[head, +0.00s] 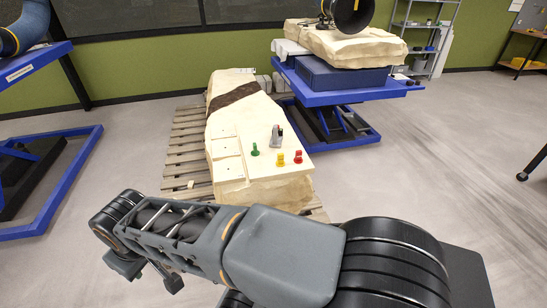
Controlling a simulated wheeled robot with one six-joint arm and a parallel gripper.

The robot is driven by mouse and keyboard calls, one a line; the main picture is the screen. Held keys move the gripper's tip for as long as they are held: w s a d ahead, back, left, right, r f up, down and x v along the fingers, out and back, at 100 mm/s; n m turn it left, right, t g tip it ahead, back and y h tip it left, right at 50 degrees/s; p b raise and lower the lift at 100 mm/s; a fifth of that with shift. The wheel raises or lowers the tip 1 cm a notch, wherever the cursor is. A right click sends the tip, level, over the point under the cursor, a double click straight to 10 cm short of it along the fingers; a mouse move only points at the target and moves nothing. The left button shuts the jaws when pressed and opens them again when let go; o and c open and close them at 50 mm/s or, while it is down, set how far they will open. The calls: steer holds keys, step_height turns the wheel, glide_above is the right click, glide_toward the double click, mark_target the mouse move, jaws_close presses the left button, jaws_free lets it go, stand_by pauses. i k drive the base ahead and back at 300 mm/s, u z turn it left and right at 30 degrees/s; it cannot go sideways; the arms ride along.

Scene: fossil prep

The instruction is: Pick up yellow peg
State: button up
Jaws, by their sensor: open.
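The yellow peg (281,159) stands upright on the near right part of the top of a pale plaster block (237,130). A red peg (298,157) stands close to its right. A green peg (255,150) stands to its left. My gripper (147,274) shows at the lower left, below my arm, well apart from the pegs and to the near left of the block. Its two dark fingertips are spread, with nothing seen between them. Part of the gripper is hidden by my arm.
A small grey object with a reddish top (277,136) stands behind the yellow peg. The block lies on a wooden pallet (188,150). A blue lift table (320,97) stands behind right, and a blue frame (60,190) at left.

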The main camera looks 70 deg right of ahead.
mark_target(279, 162)
steer(key=z, duration=0.45)
steer(key=i, duration=0.7)
steer(key=z, duration=1.25)
steer(key=i, duration=0.4)
steer(key=z, duration=0.4)
